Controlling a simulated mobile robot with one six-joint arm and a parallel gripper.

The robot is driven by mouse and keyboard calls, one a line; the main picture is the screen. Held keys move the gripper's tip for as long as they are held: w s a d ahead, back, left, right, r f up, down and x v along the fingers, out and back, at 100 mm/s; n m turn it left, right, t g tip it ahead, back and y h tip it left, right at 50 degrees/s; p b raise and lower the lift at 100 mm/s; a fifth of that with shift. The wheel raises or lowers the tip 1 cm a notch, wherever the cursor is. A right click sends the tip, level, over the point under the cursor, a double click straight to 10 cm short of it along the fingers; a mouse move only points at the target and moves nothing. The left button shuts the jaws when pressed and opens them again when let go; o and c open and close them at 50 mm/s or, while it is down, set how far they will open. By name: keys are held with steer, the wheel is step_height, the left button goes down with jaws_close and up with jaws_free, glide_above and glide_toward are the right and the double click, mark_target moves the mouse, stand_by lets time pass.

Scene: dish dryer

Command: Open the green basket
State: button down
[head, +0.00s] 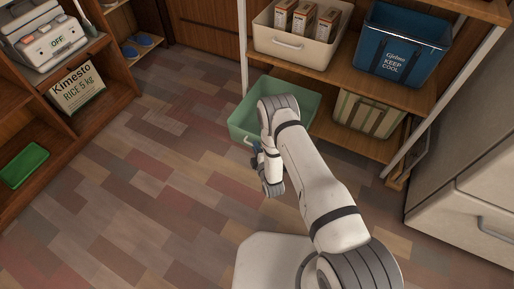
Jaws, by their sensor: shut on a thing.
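The green basket (237,124) is on the lower level of the shelf unit in the head view, below the cream basket. It sticks out past the shelf front over the floor, and my arm covers part of its right side. A pale handle (249,140) shows on its front face. My gripper (256,150) is at this front face, shut on the handle. The wrist hides part of the fingers and the handle.
Above are a cream basket (290,53) holding several boxes and a blue cooler (400,50). A striped bag (365,116) stands to the right on the lower shelf. A white fridge (470,190) is at the right. The tiled floor (140,190) to the left is clear.

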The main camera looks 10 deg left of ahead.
steer(key=shift+d, duration=0.2)
steer(key=c, duration=1.5)
jaws_free()
steer(key=shift+a, duration=0.1)
steer(key=p+v, duration=0.2)
steer(key=v, duration=0.5)
steer(key=shift+s+p, duration=0.3)
steer(key=shift+s, duration=0.05)
